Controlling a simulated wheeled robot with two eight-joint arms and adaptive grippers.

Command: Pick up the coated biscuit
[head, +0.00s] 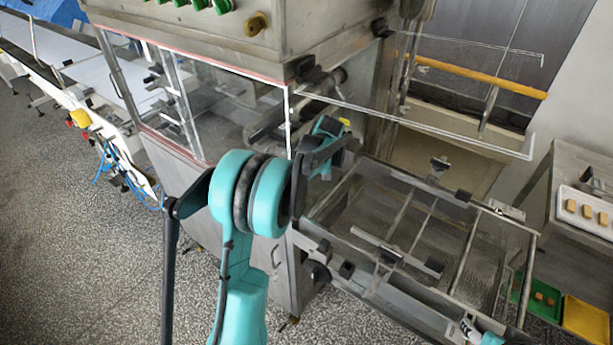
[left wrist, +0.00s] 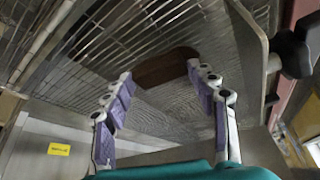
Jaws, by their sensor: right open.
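The coated biscuit (left wrist: 168,67) is a dark brown oblong lying on the wire mesh (left wrist: 175,108) in the left wrist view. My left gripper (left wrist: 160,72) is open, its purple-padded fingers apart, with the biscuit at and just beyond the fingertips. I cannot tell whether either finger touches it. In the head view my left arm reaches toward the machine's opening, and its gripper and the biscuit cannot be made out there. My right gripper (head: 470,330) is at the lower right of the head view, partly cut off and open.
The steel machine (head: 190,105) has clear panels and an open frame of bars (head: 425,205) on its right. A white tray of biscuits (head: 590,210) stands on a side table. A green tray (head: 535,305) and a yellow tray (head: 587,320) are at lower right.

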